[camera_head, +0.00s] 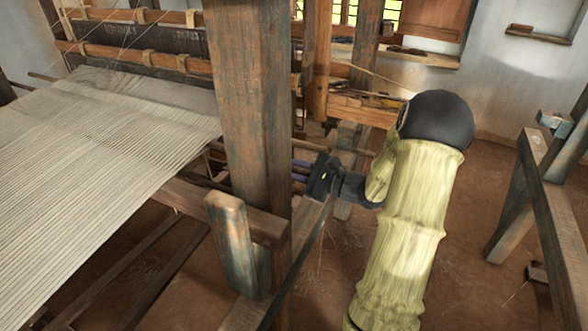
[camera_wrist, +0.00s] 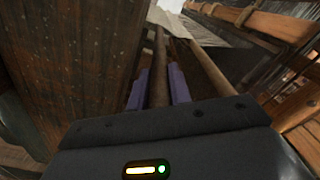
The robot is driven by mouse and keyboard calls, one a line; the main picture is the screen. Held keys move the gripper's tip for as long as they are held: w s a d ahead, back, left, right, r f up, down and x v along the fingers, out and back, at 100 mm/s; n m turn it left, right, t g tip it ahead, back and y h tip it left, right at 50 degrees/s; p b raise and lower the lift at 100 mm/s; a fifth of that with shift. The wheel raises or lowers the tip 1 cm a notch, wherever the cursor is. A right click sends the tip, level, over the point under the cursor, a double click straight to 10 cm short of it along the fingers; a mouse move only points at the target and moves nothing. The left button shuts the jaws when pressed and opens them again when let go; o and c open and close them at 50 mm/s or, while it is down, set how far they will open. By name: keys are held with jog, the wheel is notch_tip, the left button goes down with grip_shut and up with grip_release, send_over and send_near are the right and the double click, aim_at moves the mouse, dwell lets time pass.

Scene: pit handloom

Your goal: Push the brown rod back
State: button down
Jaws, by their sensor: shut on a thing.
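My gripper (camera_head: 299,171) is beside the thick wooden post, with its purple fingers pointing left toward the loom. In the wrist view my gripper (camera_wrist: 159,72) has one finger on each side of a brown rod (camera_wrist: 159,58) and is shut on it. The rod runs lengthwise between the fingers, away from the camera toward the pale cloth. Its near end is hidden behind the dark gripper body. In the head view the post and my gripper hide most of this rod.
The thick post (camera_head: 250,110) stands close to my gripper; it fills the left of the wrist view (camera_wrist: 70,60). A second rod (camera_wrist: 207,72) runs just right of the held one. Pale striped cloth (camera_head: 100,150) stretches at left. Open floor (camera_head: 490,210) lies at right, before a wooden frame (camera_head: 545,190).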

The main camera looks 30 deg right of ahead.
jog(key=shift+s+a+f, duration=0.1)
jog(key=shift+a, duration=0.05)
jog(key=c, duration=1.3)
grip_release()
